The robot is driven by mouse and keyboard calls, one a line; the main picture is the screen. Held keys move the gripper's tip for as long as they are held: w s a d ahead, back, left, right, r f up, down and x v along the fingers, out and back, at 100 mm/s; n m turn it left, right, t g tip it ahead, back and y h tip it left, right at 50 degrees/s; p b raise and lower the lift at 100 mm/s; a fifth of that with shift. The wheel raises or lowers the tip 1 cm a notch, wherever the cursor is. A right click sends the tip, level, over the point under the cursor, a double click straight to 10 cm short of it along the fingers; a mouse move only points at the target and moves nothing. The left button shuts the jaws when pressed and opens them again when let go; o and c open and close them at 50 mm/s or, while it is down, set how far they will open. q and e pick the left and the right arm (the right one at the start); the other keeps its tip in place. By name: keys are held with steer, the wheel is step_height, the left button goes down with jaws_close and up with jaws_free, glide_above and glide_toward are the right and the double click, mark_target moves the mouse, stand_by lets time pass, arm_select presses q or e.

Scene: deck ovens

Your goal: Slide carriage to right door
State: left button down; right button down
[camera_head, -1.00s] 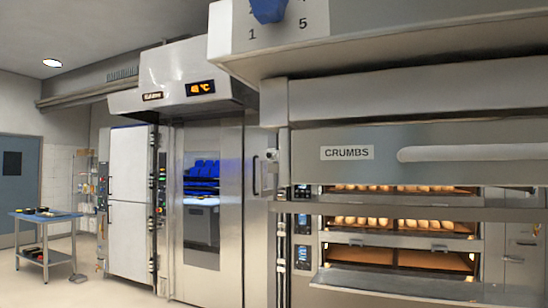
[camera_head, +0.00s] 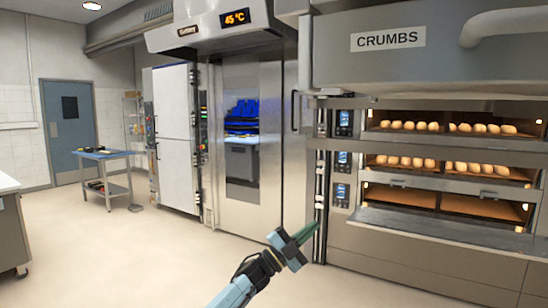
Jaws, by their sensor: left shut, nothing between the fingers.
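The deck oven (camera_head: 440,240) stands at the right with several lit decks stacked one above another, loaves showing in the upper two. A grey hood marked CRUMBS (camera_head: 388,40) is above them, with a thick pale bar (camera_head: 510,27) at its right. I cannot tell which part is the carriage, nor pick out a right door. My left gripper (camera_head: 312,232) comes up from the bottom centre, shut and empty, its greenish fingers pointing right. In the picture it overlaps the foot of the vertical strip of fittings (camera_head: 321,185); contact cannot be told. My right gripper is out of view.
A tall steel cabinet with a glass window (camera_head: 242,125) and a pale cabinet (camera_head: 176,135) stand left of the oven. A blue-topped trolley (camera_head: 104,154) is farther left. A counter (camera_head: 10,235) is at the left edge. The floor between is clear.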

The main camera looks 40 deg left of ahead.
arm_select(q)
steer(key=s+d+r+m+g+h, duration=0.1)
steer(key=s+r+m+g+h, duration=0.4)
steer(key=r+m, duration=0.4)
steer(key=s+d+r+m+g+h+b, duration=0.1)
steer(key=s+r+m+g+h, duration=0.4)
steer(key=r+m, duration=0.45)
steer(key=s+r+m+g+h, duration=0.5)
steer(key=r+m, duration=0.1)
steer(key=r, duration=0.6)
steer(key=m+g+y, duration=0.3)
steer(key=m+y, duration=0.3)
steer(key=m, duration=0.4)
glide_toward(301, 54)
steer(key=shift+g, duration=0.3)
steer(key=x, duration=0.3)
steer(key=w+x, duration=0.1)
steer(key=x, duration=0.2)
steer(key=shift+d+r, duration=0.1)
steer(key=shift+r, duration=0.05)
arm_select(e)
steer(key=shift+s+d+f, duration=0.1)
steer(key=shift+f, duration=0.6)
arm_select(q)
steer(key=shift+w, duration=0.1)
